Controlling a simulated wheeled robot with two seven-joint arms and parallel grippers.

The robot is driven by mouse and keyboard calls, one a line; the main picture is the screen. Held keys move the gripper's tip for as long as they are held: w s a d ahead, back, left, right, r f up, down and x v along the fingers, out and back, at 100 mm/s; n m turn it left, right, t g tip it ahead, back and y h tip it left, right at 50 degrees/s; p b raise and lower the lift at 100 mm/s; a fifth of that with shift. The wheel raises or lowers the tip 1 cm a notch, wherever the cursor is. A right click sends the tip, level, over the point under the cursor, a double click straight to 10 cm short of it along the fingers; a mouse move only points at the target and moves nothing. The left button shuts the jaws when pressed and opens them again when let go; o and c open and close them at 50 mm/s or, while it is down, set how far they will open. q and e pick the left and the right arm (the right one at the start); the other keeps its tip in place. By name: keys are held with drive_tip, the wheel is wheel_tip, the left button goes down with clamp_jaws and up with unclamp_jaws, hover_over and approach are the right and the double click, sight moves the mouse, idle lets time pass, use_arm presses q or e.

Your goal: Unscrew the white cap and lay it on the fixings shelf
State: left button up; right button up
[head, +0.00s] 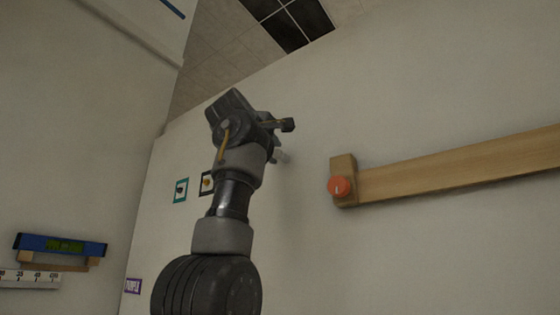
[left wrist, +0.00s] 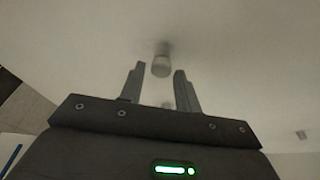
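The white cap (left wrist: 161,67) shows in the left wrist view as a pale round piece on the wall, between my left gripper's fingertips, with a visible gap to each finger. My left gripper (left wrist: 159,69) is open and empty. In the head view my left gripper (head: 287,140) is near the wall, seen side-on; a small pale piece (head: 281,157) beside its fingers may be the cap. Another pale piece (left wrist: 167,105) shows lower between the fingers, partly hidden by the gripper body. I cannot identify the fixings shelf. My right gripper is out of view.
A long wooden rail (head: 460,167) with an orange knob (head: 339,187) at its end block is on the wall to the right. A blue spirit level (head: 62,245) rests on wooden supports at lower left, above a white scale (head: 28,279). Small framed pictures (head: 181,190) hang left of my arm.

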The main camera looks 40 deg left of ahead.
use_arm(q)
drive_tip(key=m, duration=0.4)
drive_tip(key=shift+f+t+b, duration=0.1)
drive_tip(key=shift+t+b, duration=0.25)
drive_tip(key=shift+t, duration=0.05)
drive_tip(key=m, duration=0.2)
drive_tip(key=m+t+h, duration=0.1)
drive_tip(key=m, duration=0.1)
drive_tip(key=m+h, duration=0.1)
drive_tip(key=m, duration=0.1)
drive_tip(key=shift+a+b, duration=0.25)
drive_tip(key=shift+b, duration=0.15)
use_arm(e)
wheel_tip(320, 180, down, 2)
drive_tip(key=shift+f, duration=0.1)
use_arm(q)
drive_tip(key=shift+d, duration=0.15)
clamp_jaws()
drive_tip(key=n, duration=0.3)
drive_tip(key=n+g+y+p, duration=0.1)
drive_tip(key=n, duration=0.2)
drive_tip(key=shift+y, duration=0.3)
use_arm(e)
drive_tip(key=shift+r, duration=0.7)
